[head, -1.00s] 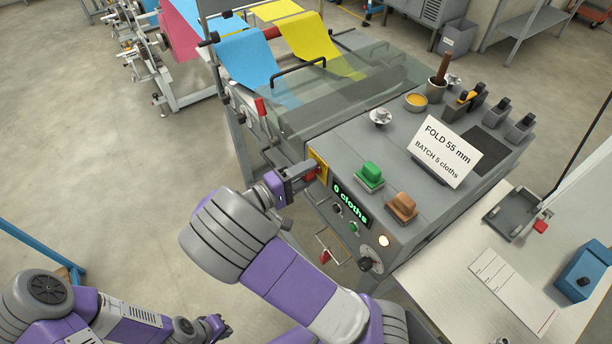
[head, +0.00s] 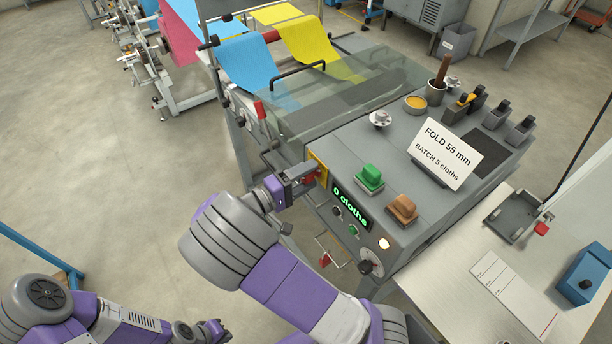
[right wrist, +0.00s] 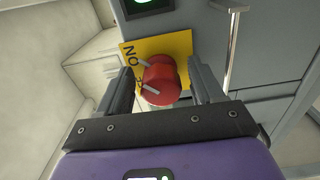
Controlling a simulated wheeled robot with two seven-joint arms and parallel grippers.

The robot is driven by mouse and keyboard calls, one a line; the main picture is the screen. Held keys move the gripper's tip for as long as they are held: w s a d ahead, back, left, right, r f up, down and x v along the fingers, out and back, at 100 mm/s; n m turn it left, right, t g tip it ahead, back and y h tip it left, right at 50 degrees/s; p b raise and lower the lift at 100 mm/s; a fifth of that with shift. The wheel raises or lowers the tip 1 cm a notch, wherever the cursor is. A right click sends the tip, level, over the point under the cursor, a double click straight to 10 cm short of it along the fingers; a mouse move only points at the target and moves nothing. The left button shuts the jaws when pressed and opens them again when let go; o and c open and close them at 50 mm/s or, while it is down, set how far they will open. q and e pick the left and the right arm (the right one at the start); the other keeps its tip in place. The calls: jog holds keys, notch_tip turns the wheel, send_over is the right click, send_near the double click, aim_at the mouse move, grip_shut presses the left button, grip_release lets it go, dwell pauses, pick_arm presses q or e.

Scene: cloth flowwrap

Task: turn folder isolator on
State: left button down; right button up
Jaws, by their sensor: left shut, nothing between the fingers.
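The folder isolator is a red rotary knob (right wrist: 162,82) on a yellow plate (right wrist: 178,46) at the left corner of the grey machine's front. In the right wrist view the word ON shows upside down at the plate's left; other lettering is mostly hidden by the knob. The knob has pale marks. In the head view the yellow plate (head: 318,168) shows beside my right gripper (head: 307,182). In the right wrist view my right gripper (right wrist: 161,80) has its fingers either side of the knob, with narrow gaps showing. My left gripper (head: 217,327) is shut and empty, low at left.
The panel has a green display (head: 350,206) reading 0 cloths, small buttons, a lit lamp (head: 384,243) and a dial (head: 370,263). Green (head: 369,177) and brown (head: 402,207) blocks sit on top. A clear guard (head: 350,95) lies behind. A hanging red-ended handle (head: 325,260) is below.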

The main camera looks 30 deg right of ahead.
jog(key=shift+w, duration=0.1)
jog(key=a, duration=0.7)
jog(key=shift+s+a, duration=0.25)
jog(key=shift+s, duration=0.1)
